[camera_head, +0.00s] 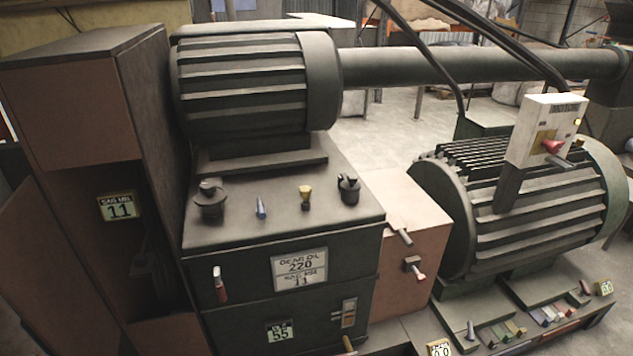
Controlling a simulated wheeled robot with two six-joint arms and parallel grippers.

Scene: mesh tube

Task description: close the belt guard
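A tall brown and dark housing (72,115) stands at the left and looks like the belt guard. The panel's lower end is cut off by the picture edge. Neither of my grippers is in view.
A ribbed motor (245,85) sits on a dark gearbox (275,235) right of the housing. A brown box (405,225) and a larger ribbed motor (535,215) with a white switch box (545,125) stand farther right. Small levers stick out. Open floor (385,130) lies behind.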

